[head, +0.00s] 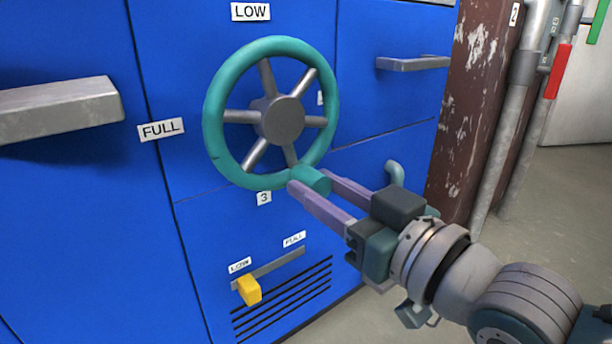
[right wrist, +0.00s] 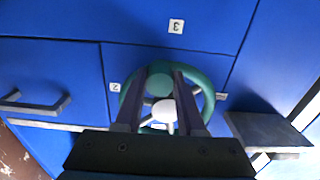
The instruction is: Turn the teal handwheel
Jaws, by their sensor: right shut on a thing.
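The teal handwheel (head: 215,103) is mounted on the front of a blue cabinet, with grey spokes and a grey hub (head: 283,121). A teal knob (head: 313,179) sticks out from its lower right rim. My right gripper (head: 312,184) is shut on this knob, one purple finger on each side. In the right wrist view the wheel (right wrist: 207,88) shows behind the fingers, and the knob (right wrist: 161,82) sits between them. My left gripper is not in view.
Labels LOW (head: 250,12), FULL (head: 161,129) and 3 (head: 264,198) surround the wheel. A yellow slider (head: 249,290) sits below it over vent slots. Grey handles (head: 60,108) (head: 413,63) stick out at both sides. Pipes (head: 513,110) stand at right.

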